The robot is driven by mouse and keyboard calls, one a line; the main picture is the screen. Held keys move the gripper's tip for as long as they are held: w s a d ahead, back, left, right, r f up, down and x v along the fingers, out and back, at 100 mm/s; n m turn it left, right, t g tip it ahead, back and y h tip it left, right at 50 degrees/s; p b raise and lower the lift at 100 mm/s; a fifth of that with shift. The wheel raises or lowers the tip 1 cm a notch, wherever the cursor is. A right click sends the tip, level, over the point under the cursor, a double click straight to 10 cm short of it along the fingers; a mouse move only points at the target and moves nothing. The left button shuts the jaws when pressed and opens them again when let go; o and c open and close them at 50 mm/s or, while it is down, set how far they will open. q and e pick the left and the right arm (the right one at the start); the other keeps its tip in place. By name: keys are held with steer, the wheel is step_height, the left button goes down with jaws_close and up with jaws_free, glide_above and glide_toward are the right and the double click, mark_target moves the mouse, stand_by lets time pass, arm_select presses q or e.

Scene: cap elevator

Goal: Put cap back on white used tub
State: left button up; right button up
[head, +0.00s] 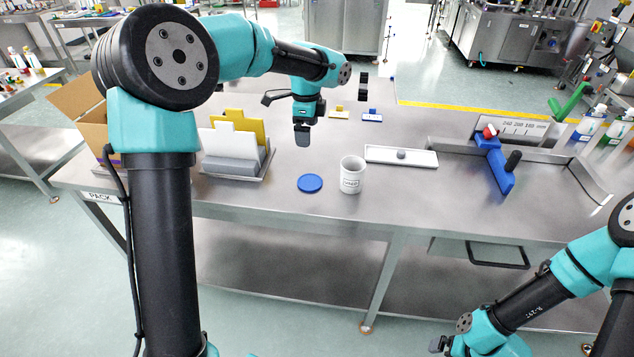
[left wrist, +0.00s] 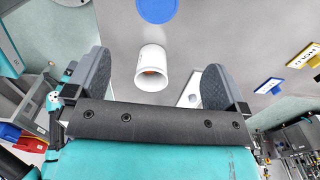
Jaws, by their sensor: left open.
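The cap (left wrist: 157,9) is partly cut off at the top of the wrist view. My left gripper (head: 303,136) is open and empty, above the table and behind the cap. My right gripper (head: 438,344) is low at the bottom right, away from the table; its jaw opening is unclear.
A grey holder with white and yellow plates (head: 235,150) stands left. A white tray (head: 402,155) with a grey knob lies right of the tub. A blue lever fixture (head: 495,164) stands further right. Small yellow and blue signs (head: 372,116) are at the back. The table's front edge is near the tub.

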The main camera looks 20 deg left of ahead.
arm_select(q)
steer(key=shift+f, duration=0.1)
glide_above(308, 181)
steer(key=f, duration=1.2)
steer(key=shift+w, duration=0.2)
steer(key=shift+f, duration=0.1)
steer(key=shift+s+f, duration=0.2)
steer(key=shift+f, duration=2.35)
steer(key=shift+c, duration=0.2)
steer(key=c, duration=0.6)
steer(key=shift+r, duration=0.1)
steer(key=shift+c, duration=0.2)
